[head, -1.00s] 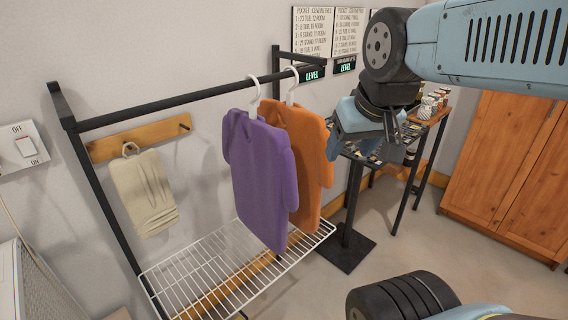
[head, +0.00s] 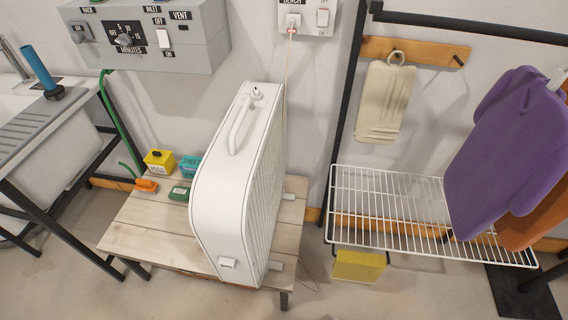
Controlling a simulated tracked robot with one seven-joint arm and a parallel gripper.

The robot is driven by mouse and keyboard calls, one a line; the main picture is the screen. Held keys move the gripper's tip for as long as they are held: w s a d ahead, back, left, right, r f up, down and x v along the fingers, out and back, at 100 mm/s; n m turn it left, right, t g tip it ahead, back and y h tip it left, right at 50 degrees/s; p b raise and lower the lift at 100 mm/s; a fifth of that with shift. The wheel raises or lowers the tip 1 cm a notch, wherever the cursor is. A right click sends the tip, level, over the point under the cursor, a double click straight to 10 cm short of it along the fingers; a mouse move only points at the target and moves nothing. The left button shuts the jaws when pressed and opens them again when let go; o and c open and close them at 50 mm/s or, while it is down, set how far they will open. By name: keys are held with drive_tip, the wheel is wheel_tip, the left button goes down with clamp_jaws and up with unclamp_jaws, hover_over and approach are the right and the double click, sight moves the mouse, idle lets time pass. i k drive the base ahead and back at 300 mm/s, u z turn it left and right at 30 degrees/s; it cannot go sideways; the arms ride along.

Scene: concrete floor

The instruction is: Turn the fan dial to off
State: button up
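A white box-shaped unit (head: 222,195), which looks like the fan, stands upright on a low wooden table (head: 150,225). It has a grille on its right side and a handle (head: 240,125) on top. A small white knob (head: 256,92) sits on top behind the handle; its setting is too small to read. A small white rectangular part (head: 228,263) is low on its near face. My gripper is out of view.
Small yellow (head: 158,160), teal (head: 190,166), green and orange items lie on the table's left part. A white wall outlet with a switch (head: 322,18) has a cord plugged in.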

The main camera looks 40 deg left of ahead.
sight(256, 95)
drive_tip(key=z, duration=1.25)
drive_tip(key=i, duration=0.1)
drive_tip(key=u, duration=3.2)
drive_tip(key=k, duration=0.8)
drive_tip(key=u, duration=0.2)
drive_tip(key=i, duration=0.8)
drive_tip(key=z, duration=0.1)
